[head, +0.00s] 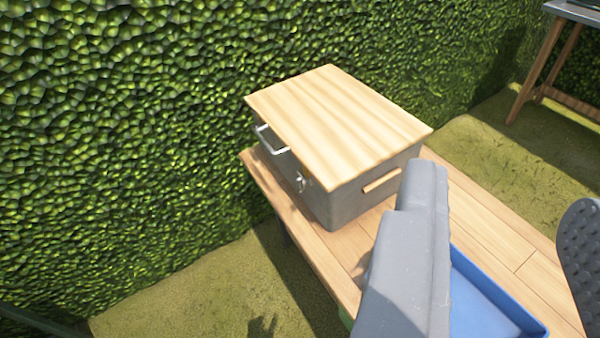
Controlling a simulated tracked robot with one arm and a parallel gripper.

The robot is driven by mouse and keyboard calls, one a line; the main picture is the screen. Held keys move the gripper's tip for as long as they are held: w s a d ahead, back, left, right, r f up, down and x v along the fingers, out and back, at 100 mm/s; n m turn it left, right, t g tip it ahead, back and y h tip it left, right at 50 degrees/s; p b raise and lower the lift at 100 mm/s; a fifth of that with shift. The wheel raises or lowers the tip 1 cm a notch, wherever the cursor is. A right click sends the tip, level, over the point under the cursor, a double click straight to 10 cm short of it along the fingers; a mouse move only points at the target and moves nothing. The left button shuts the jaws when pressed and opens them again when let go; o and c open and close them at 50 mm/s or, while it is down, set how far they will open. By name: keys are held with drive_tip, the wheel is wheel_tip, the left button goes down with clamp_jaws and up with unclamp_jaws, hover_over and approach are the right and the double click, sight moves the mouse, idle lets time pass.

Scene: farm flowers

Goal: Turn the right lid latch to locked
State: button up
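A grey box (345,207) with a light wooden lid (340,120) stands on a wooden bench, and the lid lies flat on it. A small metal latch (300,182) sits on the box's left-facing side, just under the lid near the close corner. It is too small to tell which way it is turned. A metal bar handle (272,141) is farther along that side; no second latch can be made out. My gripper (507,190) is open and empty, its fingers wide apart in the right foreground, closer to the camera than the box and apart from it.
The wooden bench (480,225) has a blue tray (495,293) on it, partly hidden behind my left finger. A wooden grip (381,181) sticks out of the box's side. A green hedge (120,130) rises close behind. Another table (545,60) stands at the upper right.

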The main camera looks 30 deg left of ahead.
drive_tip(key=w+a+r+n+t+y+p, duration=0.1)
drive_tip(key=w+a+r+y+p, duration=0.1)
drive_tip(key=w+a, duration=0.65)
drive_tip(key=w+a+r+t+y+p, duration=0.1)
drive_tip(key=w+a+t+y+p, duration=0.1)
drive_tip(key=w+a, duration=0.65)
drive_tip(key=w+a+f+m+t+h+p, duration=0.1)
drive_tip(key=w+a+f+p, duration=0.2)
drive_tip(key=w, duration=0.4)
drive_tip(key=w+a+f+m+t+h+p, duration=0.1)
drive_tip(key=w+a+f+m, duration=0.1)
drive_tip(key=w+a+f, duration=0.4)
drive_tip(key=w+a+f+m+h+p, duration=0.2)
drive_tip(key=w+a+f+h, duration=0.15)
drive_tip(key=f, duration=0.25)
drive_tip(key=m+g+h+p, duration=0.3)
drive_tip(key=g+h+p, duration=0.25)
drive_tip(key=h, duration=0.35)
approach(303, 183)
drive_tip(key=b+x, duration=0.3)
drive_tip(key=x, duration=0.4)
drive_tip(key=shift+w+r, duration=0.4)
drive_tip(key=shift+w, duration=0.2)
